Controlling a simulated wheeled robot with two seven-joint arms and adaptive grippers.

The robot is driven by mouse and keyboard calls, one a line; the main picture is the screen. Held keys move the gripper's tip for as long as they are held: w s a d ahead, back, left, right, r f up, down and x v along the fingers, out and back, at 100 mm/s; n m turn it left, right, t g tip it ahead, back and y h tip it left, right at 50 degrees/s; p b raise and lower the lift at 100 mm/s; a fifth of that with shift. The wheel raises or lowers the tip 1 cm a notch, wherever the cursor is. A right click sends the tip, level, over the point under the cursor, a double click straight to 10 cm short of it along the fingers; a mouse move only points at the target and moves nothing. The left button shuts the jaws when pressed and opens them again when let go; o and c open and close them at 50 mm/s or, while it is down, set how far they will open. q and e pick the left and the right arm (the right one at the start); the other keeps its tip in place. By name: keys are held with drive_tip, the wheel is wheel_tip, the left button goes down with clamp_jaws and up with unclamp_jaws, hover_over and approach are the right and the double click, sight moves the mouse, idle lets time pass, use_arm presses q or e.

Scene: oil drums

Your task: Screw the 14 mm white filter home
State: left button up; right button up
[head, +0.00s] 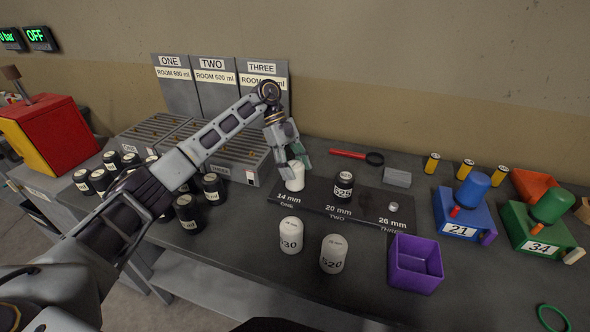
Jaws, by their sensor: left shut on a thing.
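A white filter (295,178) stands upright at the 14 mm place, marked ONE, on the dark strip (318,207). My left gripper (292,161) reaches down from above and is shut on the filter's upper part, partly hiding it. Whether the filter sits fully down on its seat cannot be seen. A black filter (343,185) stands at the 20 mm place. The 26 mm place holds only a small pale stub (393,206). Two more white filters, one marked 30 (291,235) and one marked 520 (333,254), stand in front of the strip. My right gripper is not in view.
Several black filters (188,212) stand on the left under my left arm. Grey slotted trays (155,134) lie behind. A purple bin (415,264), a blue unit marked 21 (460,218) and a green one marked 34 (538,232) stand right. A red-handled tool (348,154) lies behind the strip.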

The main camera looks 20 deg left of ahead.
use_arm(q)
drive_tip(key=shift+f+m+g+y+b, duration=0.1)
drive_tip(key=shift+m+g+y+b, duration=0.45)
drive_tip(key=shift+m, duration=0.65)
drive_tip(key=shift+m+g+b, duration=0.25)
drive_tip(key=shift+m+b, duration=0.25)
drive_tip(key=shift+m, duration=0.1)
drive_tip(key=shift+m+y+p, duration=0.25)
drive_tip(key=shift+m+p, duration=0.05)
drive_tip(key=shift+p, duration=0.25)
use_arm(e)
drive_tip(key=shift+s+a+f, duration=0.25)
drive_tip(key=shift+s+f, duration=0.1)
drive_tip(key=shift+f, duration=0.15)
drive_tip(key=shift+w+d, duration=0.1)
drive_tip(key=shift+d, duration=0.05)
